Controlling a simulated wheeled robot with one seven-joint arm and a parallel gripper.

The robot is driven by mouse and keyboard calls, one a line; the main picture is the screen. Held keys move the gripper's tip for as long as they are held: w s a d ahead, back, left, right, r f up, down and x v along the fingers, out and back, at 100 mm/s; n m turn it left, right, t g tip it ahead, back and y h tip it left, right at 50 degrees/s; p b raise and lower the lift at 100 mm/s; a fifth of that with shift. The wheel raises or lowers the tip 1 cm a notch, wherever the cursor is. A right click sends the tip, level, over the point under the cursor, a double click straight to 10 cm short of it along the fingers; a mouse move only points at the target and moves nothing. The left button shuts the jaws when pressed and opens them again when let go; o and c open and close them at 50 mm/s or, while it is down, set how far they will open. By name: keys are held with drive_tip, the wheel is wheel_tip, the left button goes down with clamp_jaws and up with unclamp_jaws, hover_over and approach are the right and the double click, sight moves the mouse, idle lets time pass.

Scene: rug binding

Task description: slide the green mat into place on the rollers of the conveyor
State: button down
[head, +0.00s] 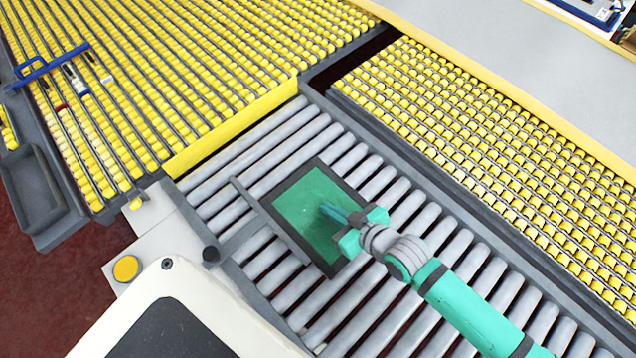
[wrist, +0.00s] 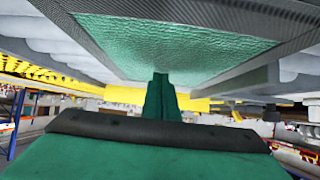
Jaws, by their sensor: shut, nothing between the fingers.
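The green mat (head: 297,200) with a dark grey border lies on the grey rollers of the conveyor (head: 390,310). Its left edge is beside a thin dark bar (head: 247,199) across the rollers. My gripper (head: 328,209) is over the right part of the mat, its fingers together and pointing left, with nothing between them. The wrist view shows the mat's green face and ribbed border (wrist: 175,45) across the top, with my shut fingertips (wrist: 160,76) at the green face. I cannot tell for sure whether they press on it. My gripper and wrist hide part of the mat's right border.
Yellow roller racks lie at the upper left (head: 180,70) and right (head: 480,130). A blue tool (head: 45,68) lies on the left rack. A grey tray (head: 32,187) is at far left. A white panel has a yellow button (head: 126,268) and black knob (head: 211,254). Rollers above the mat are clear.

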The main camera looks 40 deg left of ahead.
drive_tip(key=shift+w+r, duration=0.1)
drive_tip(key=shift+r, duration=0.1)
drive_tip(key=shift+d, duration=0.4)
drive_tip(key=s+d, duration=0.1)
drive_tip(key=d, duration=0.7)
drive_tip(key=s+d, duration=0.2)
drive_tip(key=d, duration=0.5)
drive_tip(key=s+d, duration=0.2)
drive_tip(key=d, duration=0.6)
drive_tip(key=shift+s+d+r, duration=0.1)
drive_tip(key=shift+s+d, duration=0.15)
drive_tip(key=shift+d, duration=0.1)
drive_tip(key=shift+s, duration=0.1)
